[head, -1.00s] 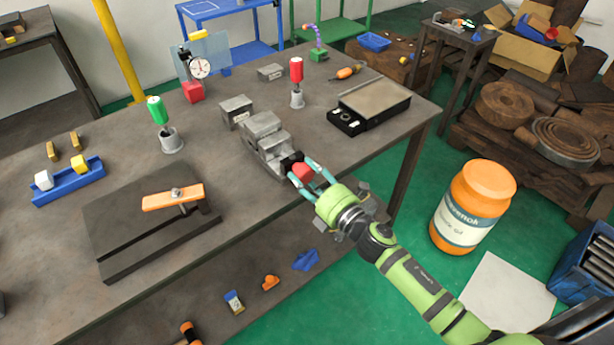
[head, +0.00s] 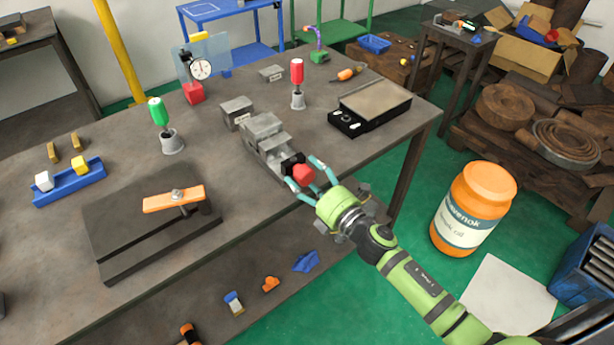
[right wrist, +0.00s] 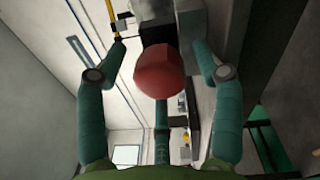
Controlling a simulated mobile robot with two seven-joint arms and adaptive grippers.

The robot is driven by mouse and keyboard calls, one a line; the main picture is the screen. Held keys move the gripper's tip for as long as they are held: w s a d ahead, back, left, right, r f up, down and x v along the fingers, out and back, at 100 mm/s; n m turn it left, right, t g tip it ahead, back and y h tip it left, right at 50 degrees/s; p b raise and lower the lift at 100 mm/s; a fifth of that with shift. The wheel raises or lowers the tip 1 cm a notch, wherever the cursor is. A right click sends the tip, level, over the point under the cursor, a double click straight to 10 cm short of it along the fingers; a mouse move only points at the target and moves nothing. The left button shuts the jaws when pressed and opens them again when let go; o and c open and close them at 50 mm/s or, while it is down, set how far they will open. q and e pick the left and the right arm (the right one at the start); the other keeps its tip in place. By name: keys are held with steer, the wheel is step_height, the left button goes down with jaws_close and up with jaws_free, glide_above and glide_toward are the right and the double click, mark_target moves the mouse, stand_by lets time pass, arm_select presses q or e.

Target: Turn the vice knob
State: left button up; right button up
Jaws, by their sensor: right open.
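The grey metal vice (head: 264,142) sits on the dark workbench near its right front edge. Its red faceted knob (head: 303,173) is on the vice's front end, facing my right arm. My right gripper (head: 302,174) is open, with its teal fingers spread on either side of the knob. In the right wrist view the knob (right wrist: 162,73) lies between the fingers, with visible gaps to the left and right ones. A third finger shows below the knob there. My left gripper is not in view.
The workbench (head: 240,205) also holds a dark tray box (head: 345,122) right of the vice, a red-handled tool (head: 297,82) behind it and a plate with an orange clamp bar (head: 173,198) at left. An orange jar (head: 470,210) stands beyond the bench on the right.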

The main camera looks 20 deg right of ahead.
steer(key=v, duration=0.8)
stand_by(0.4)
